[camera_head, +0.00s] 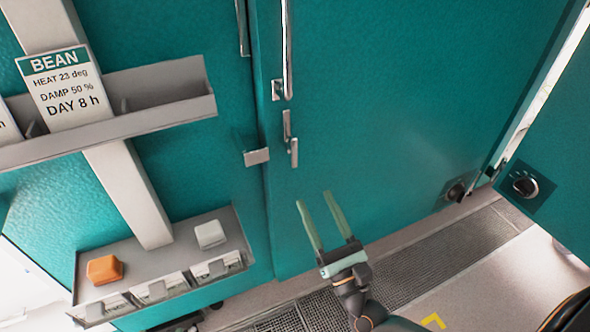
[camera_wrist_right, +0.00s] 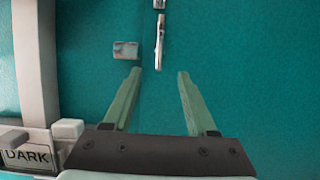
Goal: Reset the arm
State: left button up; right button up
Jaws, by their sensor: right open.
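My right gripper (camera_head: 322,220) is open and empty in the head view. Its two pale green fingers point up toward the teal chamber door (camera_head: 370,130). In the right wrist view the same gripper (camera_wrist_right: 156,92) shows its fingers apart with only the teal surface between and beyond them. A small metal latch lever (camera_head: 292,145) on the door is above and left of the fingers. The latch lever also shows in the wrist view (camera_wrist_right: 160,45), beyond the fingertips. My left gripper is not in view.
A metal catch (camera_head: 256,157) sits by the door seam. At left, a grey rack (camera_head: 110,110) holds a BEAN card (camera_head: 63,88). A lower shelf (camera_head: 160,262) carries an orange block (camera_head: 104,269) and a white block (camera_head: 210,234). A black dial (camera_head: 524,185) is at right. A floor grate (camera_head: 430,262) runs below.

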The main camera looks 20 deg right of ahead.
jog(key=shift+a, duration=0.1)
jog(key=s+a+f+n+g+y, duration=0.2)
jog(key=a+f+n+g+y, duration=0.15)
jog(key=n, duration=0.85)
jog(key=s+a+f+n+g+y, duration=0.1)
jog(key=a+f+n+g+y, duration=0.3)
jog(key=n, duration=0.7)
jog(key=s+f+n+g+h, duration=0.2)
jog(key=s+f+n+h, duration=0.3)
jog(key=n, duration=0.9)
pick_arm(q)
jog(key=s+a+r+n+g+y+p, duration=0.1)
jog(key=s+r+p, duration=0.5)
jog(key=p, duration=1.4)
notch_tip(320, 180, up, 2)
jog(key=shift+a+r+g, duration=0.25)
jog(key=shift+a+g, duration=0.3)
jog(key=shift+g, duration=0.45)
pick_arm(e)
jog(key=s+d+r+g, duration=0.3)
jog(key=s+r, duration=0.2)
jog(key=r, duration=0.1)
jog(key=shift+s+d+r+n+h, duration=0.15)
jog(key=shift+d+r+n+h, duration=0.2)
jog(key=shift+r+n+h, duration=0.1)
